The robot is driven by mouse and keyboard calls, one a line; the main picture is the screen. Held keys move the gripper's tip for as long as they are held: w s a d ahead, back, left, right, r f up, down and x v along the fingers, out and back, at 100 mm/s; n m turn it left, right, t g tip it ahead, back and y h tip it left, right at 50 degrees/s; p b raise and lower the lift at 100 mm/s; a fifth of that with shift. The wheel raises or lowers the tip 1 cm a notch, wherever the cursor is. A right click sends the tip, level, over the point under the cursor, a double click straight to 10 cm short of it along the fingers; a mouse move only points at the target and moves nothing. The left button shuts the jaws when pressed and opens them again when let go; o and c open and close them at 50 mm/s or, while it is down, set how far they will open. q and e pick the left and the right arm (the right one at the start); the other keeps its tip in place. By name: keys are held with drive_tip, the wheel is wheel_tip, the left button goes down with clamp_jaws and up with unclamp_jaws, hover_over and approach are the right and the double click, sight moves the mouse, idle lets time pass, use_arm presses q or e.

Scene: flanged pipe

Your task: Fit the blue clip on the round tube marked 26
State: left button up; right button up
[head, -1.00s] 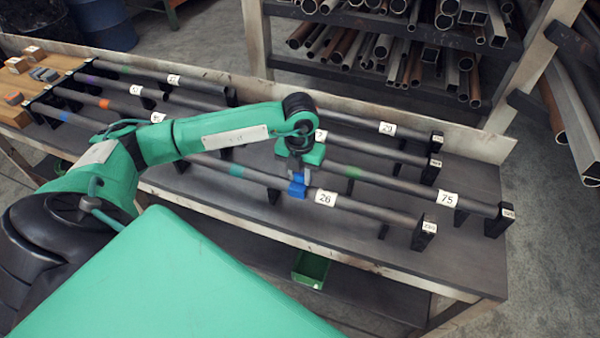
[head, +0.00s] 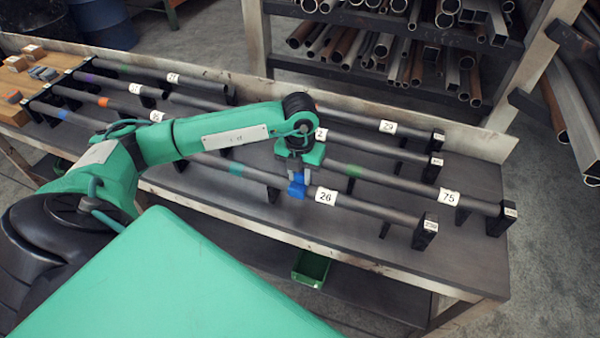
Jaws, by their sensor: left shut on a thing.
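The round tube marked 26 (head: 360,205) lies along the front of the bench on black supports, with its white label left of its right end. The blue clip (head: 297,187) is at this tube, just left of the label. My left gripper (head: 298,172) points down from above and is shut on the clip. The clip appears to touch the tube; whether it is fully seated around it I cannot tell. My right gripper is not in view.
The tube marked 75 (head: 470,201) and the tube marked 29 (head: 410,133) run behind on black supports. A wooden board (head: 14,80) with grey clips is at far left. A green bin (head: 311,268) sits below the bench. A pipe rack (head: 400,75) stands behind.

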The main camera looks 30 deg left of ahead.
use_arm(q)
drive_tip(key=shift+f, duration=0.2)
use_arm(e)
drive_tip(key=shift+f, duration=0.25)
use_arm(q)
drive_tip(key=o, duration=1.1)
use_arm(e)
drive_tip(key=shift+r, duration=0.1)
use_arm(q)
wheel_tip(320, 180, up, 14)
drive_tip(key=shift+f+b, duration=0.1)
drive_tip(key=shift+b, duration=0.75)
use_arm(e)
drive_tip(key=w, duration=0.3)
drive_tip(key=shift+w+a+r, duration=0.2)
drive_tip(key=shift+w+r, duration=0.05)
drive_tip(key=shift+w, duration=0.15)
